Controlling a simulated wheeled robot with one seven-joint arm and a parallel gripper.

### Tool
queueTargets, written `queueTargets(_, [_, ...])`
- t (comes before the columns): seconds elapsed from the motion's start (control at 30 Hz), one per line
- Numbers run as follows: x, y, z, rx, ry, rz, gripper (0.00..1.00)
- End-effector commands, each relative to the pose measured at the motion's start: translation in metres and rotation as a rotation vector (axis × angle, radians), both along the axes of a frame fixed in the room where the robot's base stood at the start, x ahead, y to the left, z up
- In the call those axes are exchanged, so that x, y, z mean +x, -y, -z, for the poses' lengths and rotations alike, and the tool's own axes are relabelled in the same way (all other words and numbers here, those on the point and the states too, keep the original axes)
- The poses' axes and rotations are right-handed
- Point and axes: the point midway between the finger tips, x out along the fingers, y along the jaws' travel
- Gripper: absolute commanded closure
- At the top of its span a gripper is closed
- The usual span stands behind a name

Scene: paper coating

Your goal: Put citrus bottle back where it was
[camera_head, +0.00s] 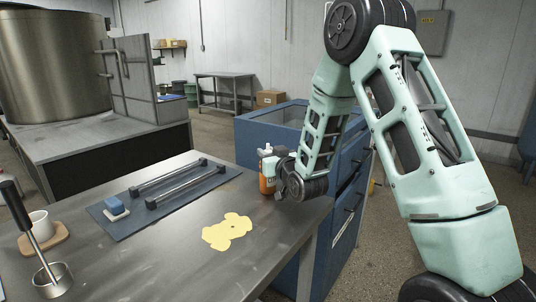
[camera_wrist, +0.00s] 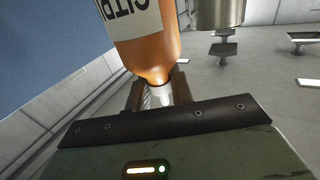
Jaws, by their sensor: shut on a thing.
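The citrus bottle (camera_head: 267,183) is orange with a white label and a white top. It is at the far right corner of the metal table, upright in the head view. My gripper (camera_head: 277,162) is shut on its top end, partly hidden behind my wrist. In the wrist view the bottle (camera_wrist: 150,52) fills the upper middle, with part of its label lettering showing. The gripper fingers (camera_wrist: 160,93) are on both sides of its narrow white neck. I cannot tell whether the bottle's base touches the table.
The metal table (camera_head: 180,262) holds a yellow paper shape (camera_head: 227,232), a blue mat (camera_head: 150,213) with two bars, a blue-and-white block (camera_head: 116,208), a cup (camera_head: 40,225) and a metal pot (camera_head: 52,281). A blue cabinet (camera_head: 262,133) stands behind the bottle. The table's front middle is clear.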

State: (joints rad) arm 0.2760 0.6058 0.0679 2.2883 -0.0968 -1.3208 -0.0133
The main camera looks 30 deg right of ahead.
Motion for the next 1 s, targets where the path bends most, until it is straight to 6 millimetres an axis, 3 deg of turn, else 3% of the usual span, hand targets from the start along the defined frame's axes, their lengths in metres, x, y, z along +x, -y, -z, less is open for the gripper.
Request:
queueTargets(0.03, [0.000, 0.000, 0.001, 0.000, 0.000, 0.000, 0.72])
queueTargets(0.1, [0.000, 0.000, 0.001, 0.000, 0.000, 0.000, 0.56])
queueTargets(0.5, [-0.002, 0.000, -0.003, 0.000, -0.001, 0.000, 0.56])
queueTargets(0.87, [-0.063, -0.008, 0.001, 0.000, -0.002, 0.001, 0.56])
queueTargets(1.0, [-0.068, -0.008, -0.005, 0.002, -0.007, 0.000, 0.56])
